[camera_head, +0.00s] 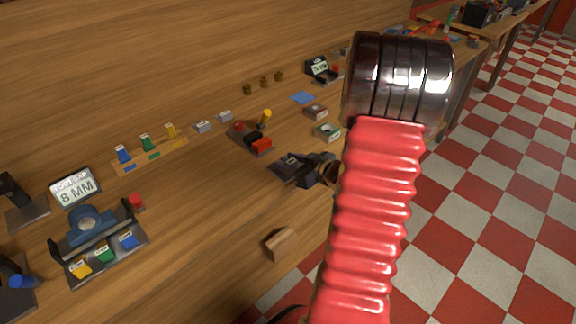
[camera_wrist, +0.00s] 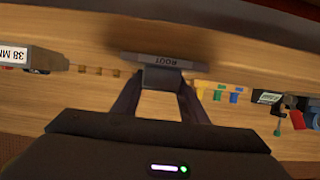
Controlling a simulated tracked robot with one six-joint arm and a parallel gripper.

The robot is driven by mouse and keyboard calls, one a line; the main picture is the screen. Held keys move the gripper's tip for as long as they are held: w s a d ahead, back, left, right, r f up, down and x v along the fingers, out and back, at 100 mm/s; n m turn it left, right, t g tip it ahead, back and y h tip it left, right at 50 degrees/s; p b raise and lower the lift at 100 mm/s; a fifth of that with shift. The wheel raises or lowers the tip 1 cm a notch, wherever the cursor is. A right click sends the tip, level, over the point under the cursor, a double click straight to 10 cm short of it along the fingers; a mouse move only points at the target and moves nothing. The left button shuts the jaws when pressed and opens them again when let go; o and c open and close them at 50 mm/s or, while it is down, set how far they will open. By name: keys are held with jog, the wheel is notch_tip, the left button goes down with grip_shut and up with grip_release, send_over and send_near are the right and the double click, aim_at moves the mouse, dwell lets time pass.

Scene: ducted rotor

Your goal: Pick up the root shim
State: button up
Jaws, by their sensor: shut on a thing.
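The root shim (camera_wrist: 165,61) is a grey flat piece with the word ROOT, upside down in the wrist view. My gripper (camera_wrist: 161,84) is shut on the grey block under this piece, one finger on each side. In the head view my gripper (camera_head: 306,171) is over the middle of the wooden bench. A dark flat piece (camera_head: 283,166) shows at its fingertips there. I cannot tell from these views how far the shim is above the bench, and my arm hides some of the bench to the right.
On the bench (camera_head: 215,205), a black tray (camera_head: 103,258) with coloured blocks and an 8 MM sign (camera_head: 74,187) stand at left. A red-and-black part (camera_head: 251,139) lies behind my gripper. A wooden block (camera_head: 281,244) lies near the front edge. Bare wood lies left of my gripper.

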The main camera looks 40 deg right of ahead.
aim_at(288, 161)
jog(key=c, duration=0.4)
jog(key=shift+r, duration=0.1)
jog(key=shift+r, duration=4.95)
